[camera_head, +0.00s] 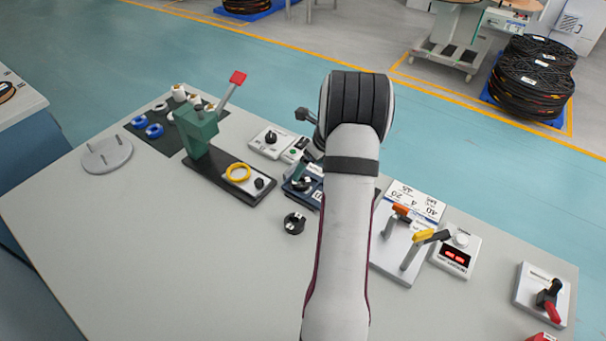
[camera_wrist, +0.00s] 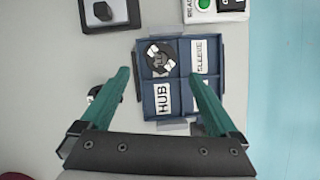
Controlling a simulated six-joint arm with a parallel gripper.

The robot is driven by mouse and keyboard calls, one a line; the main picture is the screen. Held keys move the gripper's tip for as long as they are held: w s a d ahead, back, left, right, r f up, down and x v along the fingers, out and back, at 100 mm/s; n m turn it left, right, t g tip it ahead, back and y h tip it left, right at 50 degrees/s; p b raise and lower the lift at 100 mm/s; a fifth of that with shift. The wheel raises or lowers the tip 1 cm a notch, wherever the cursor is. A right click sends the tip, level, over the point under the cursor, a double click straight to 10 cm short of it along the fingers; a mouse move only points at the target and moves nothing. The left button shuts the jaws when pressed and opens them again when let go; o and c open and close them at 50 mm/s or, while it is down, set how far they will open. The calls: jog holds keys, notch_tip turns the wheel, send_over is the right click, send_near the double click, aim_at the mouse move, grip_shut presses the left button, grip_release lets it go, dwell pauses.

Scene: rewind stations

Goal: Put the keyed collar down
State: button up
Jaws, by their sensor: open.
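My gripper (camera_wrist: 159,75) is open, with its two green fingers apart above a dark blue divided tray (camera_wrist: 175,118). A black round part (camera_wrist: 160,58), which looks like the keyed collar, lies in the tray's upper left compartment in the wrist view, over a mostly covered white label. It sits between and beyond the fingertips, and neither finger visibly touches it. Other compartments carry labels reading HUB and SLEEVE. In the head view my arm partly hides the tray (camera_head: 315,200).
A black ring-like part (camera_head: 294,222) lies on the table (camera_head: 200,260) in front of the tray. A green press (camera_head: 197,130) with a red-tipped lever stands to the left, by a yellow ring (camera_head: 238,172). Levers (camera_head: 411,250) stand to the right. The front left table is clear.

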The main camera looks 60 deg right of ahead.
jog(key=w+a+r+n+g+y, duration=0.1)
jog(key=a+r+n, duration=0.35)
jog(key=a, duration=0.45)
jog(key=a+r+n+y, duration=0.1)
jog(key=a+r+n, duration=0.35)
jog(key=a, duration=0.45)
jog(key=w+a+r+n+g, duration=0.1)
jog(key=a+r+n, duration=0.4)
jog(key=a, duration=0.4)
jog(key=s+a+n+g, duration=0.2)
jog(key=s+a+n, duration=1.5)
jog(key=s+n, duration=0.1)
jog(key=shift+s+f+n+g, duration=0.25)
jog(key=shift+f+n+g, duration=0.05)
